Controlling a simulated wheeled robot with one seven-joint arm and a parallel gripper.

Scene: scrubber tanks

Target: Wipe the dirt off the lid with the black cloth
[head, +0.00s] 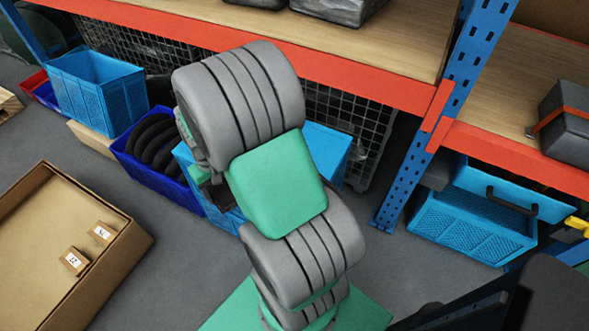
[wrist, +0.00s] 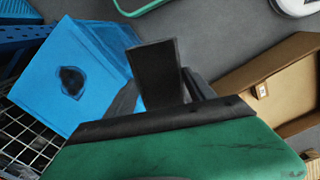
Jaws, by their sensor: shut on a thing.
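The blue lid (wrist: 45,75) shows at the left of the wrist view as a flat bright-blue face. A dark, uneven dirt patch (wrist: 72,82) lies near its middle. My gripper (wrist: 160,98) is shut on a black piece that appears to be the black cloth (wrist: 158,70), standing up between the dark fingers. The cloth is to the right of the dirt patch and looks apart from the lid.
An open cardboard box (head: 125,247) stands at the left on the grey floor. Blue crates (head: 97,85) line the shelf's foot, one holding black hoses (head: 155,142). A blue rack post (head: 415,170) and orange beam (head: 375,88) bound the space behind my arm.

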